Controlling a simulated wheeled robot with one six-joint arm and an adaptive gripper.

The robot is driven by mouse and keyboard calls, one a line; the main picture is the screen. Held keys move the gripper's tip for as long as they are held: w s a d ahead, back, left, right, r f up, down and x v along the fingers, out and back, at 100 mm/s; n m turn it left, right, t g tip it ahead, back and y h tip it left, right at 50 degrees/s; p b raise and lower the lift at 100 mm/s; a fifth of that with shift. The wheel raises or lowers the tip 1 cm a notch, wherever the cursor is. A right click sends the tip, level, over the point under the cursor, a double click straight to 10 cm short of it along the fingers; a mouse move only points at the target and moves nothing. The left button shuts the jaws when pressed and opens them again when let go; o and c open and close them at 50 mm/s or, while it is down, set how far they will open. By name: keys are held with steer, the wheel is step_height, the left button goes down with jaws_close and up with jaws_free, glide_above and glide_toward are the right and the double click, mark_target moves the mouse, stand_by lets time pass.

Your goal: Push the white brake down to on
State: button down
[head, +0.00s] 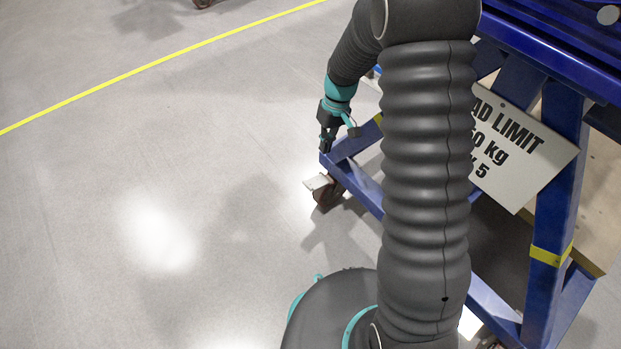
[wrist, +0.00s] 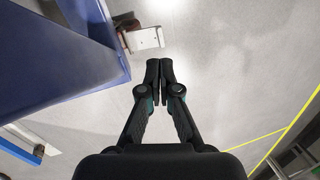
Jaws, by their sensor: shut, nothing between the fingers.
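The white brake (head: 319,182) is a small pale pedal on the caster at the near left corner of the blue jig frame. In the wrist view the white brake (wrist: 144,39) lies just beyond my fingertips, a little to their left. My gripper (head: 326,146) is above and close to the caster in the head view. In the wrist view my gripper (wrist: 160,66) has its fingers together and empty. I cannot tell the exact gap between the fingertips and the brake; no contact shows.
The caster wheel (head: 328,194) sits under the blue frame (head: 362,189), whose corner is right beside my gripper. A load limit sign (head: 522,150) hangs on the frame. The grey floor to the left is clear, with a yellow line (head: 150,66) across it.

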mark_target(310, 184)
steer(key=shift+n, duration=0.9)
steer(key=w+x, duration=0.1)
steer(key=x, duration=0.4)
steer(key=w+b+x, duration=0.1)
steer(key=x, duration=0.5)
steer(key=w+a+x, duration=0.1)
steer(key=x, duration=0.4)
steer(key=shift+w+f+b, duration=0.1)
steer(key=shift+f+b, duration=0.2)
steer(key=shift+f, duration=0.25)
steer(key=shift+f, duration=0.1)
